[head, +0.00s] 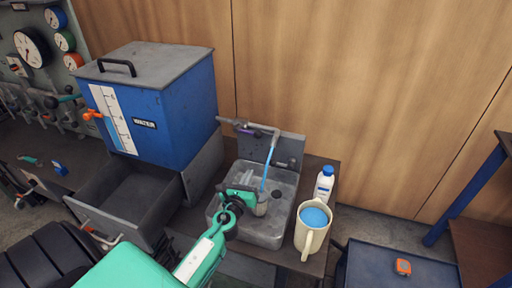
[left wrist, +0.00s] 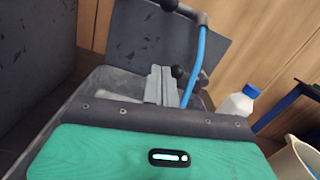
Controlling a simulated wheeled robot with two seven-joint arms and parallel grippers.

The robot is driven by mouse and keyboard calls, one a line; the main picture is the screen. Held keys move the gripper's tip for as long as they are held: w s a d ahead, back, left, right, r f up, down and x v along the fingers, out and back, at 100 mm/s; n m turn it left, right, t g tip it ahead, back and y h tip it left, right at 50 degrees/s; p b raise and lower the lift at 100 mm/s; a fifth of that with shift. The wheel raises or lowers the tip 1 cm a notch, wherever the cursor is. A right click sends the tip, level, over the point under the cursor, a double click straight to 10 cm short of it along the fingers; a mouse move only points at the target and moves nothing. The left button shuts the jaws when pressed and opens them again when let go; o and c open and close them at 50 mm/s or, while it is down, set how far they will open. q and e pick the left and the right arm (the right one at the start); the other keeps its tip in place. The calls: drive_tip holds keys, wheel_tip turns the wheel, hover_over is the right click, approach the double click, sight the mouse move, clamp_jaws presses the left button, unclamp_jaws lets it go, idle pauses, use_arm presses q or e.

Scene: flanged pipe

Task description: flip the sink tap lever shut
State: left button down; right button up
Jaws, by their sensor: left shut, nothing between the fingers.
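The sink tap (head: 262,127) is a grey pipe on the back panel of the grey sink (head: 285,222). A blue stream (head: 269,165) runs from its spout down into the basin; the stream also shows in the left wrist view (left wrist: 194,75). A small purple part, perhaps the lever, (head: 245,130) sits on the pipe left of the spout. My left gripper (head: 246,178) is over the basin, below the tap and left of the stream. Its grey fingers (left wrist: 160,85) are shut together and empty, apart from the purple part. My right gripper is not in view.
A cream mug (head: 311,228) with blue contents and a white bottle (head: 325,184) stand right of the sink. A large blue tank (head: 165,115) with a grey trough (head: 128,200) stands left. A wooden wall (head: 370,90) is close behind.

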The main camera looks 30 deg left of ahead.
sight(248, 132)
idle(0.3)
